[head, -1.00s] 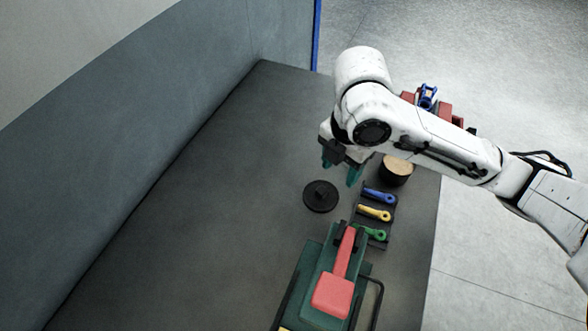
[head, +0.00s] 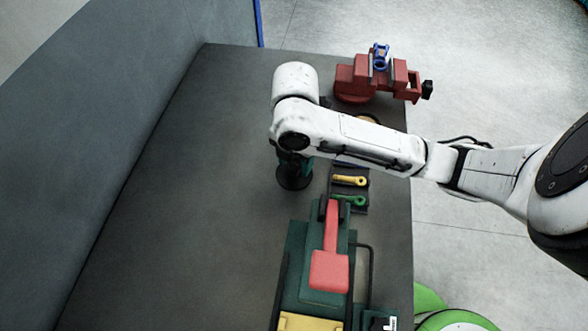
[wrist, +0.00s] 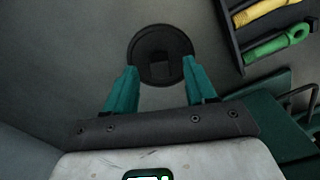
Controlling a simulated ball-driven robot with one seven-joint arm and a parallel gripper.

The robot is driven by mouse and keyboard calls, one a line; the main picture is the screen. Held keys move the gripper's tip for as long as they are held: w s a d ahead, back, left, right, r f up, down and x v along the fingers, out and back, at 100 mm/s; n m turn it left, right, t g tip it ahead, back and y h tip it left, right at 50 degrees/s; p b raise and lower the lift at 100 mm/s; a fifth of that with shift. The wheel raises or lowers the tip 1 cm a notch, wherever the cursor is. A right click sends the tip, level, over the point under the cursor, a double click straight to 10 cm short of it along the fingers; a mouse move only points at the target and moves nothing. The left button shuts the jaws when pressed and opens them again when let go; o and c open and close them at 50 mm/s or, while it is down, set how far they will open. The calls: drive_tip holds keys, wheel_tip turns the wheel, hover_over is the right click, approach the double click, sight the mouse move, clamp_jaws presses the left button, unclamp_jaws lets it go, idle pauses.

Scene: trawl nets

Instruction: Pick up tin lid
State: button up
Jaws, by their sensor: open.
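The tin lid is a black round disc with a raised square knob; in the wrist view the lid (wrist: 150,46) lies flat on the dark bench. In the head view the lid (head: 294,183) is partly hidden under my arm. My gripper (wrist: 152,80) is open, with its two teal fingers apart and pointing at the lid. The fingertips overlap the lid's near edge in the wrist view, with the knob between and beyond them. In the head view my gripper (head: 297,165) hangs over the lid. I cannot tell whether it touches.
To the right, a dark rack holds a yellow tool (head: 349,180) and a green tool (head: 349,200). A green machine with a red lever (head: 329,260) stands in front. A red vise (head: 362,82) sits at the back right. The bench left of the lid is clear.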

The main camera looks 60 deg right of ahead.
drive_tip(key=shift+f, duration=0.9)
clamp_jaws()
